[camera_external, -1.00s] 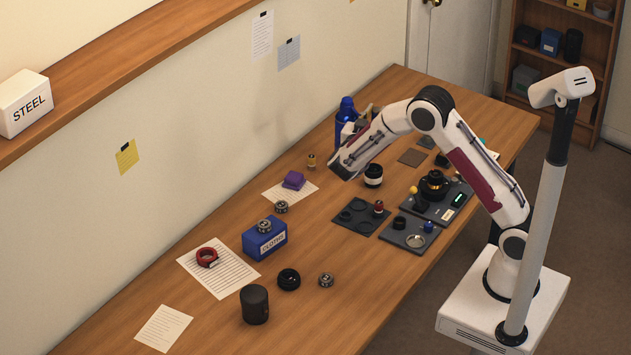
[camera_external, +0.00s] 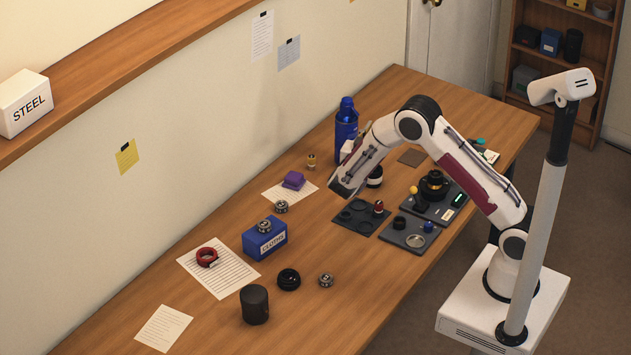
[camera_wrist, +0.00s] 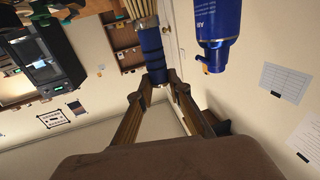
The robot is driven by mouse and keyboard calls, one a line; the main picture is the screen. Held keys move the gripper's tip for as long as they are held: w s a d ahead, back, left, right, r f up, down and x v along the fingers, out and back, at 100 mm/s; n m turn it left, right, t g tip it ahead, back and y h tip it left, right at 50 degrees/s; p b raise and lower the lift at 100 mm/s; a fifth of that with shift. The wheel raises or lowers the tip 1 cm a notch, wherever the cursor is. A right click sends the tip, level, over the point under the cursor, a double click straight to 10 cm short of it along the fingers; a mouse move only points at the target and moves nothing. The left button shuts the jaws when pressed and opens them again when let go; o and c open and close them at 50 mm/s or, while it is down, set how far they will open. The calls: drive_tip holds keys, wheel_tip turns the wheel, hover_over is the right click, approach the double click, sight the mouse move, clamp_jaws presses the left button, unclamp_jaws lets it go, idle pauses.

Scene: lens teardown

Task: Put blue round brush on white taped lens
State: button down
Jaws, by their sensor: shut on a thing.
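My gripper (camera_wrist: 163,85) is shut on the blue round brush (camera_wrist: 150,45) in the wrist view. The brush has a dark blue handle and pale bristles at the picture's top edge, and the fingers hold it by the handle end. In the external view my arm hides the brush and most of the gripper. The white taped lens (camera_external: 375,183), black with a white band, stands on the table just right of my wrist there, partly covered by it. I cannot make out the lens in the wrist view.
A blue bottle (camera_external: 346,130) stands behind my arm; it also shows in the wrist view (camera_wrist: 217,25). Dark trays (camera_external: 362,215) with small parts lie right of my wrist. A purple block (camera_external: 293,180) and a blue cloths box (camera_external: 265,238) are to the left.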

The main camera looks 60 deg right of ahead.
idle(0.3)
drive_tip(key=shift+f, duration=1.9)
drive_tip(key=shift+f, duration=0.2)
drive_tip(key=c, duration=1.9)
unclamp_jaws()
drive_tip(key=shift+r, duration=0.25)
drive_tip(key=v, duration=1.2)
drive_tip(key=shift+s, duration=0.1)
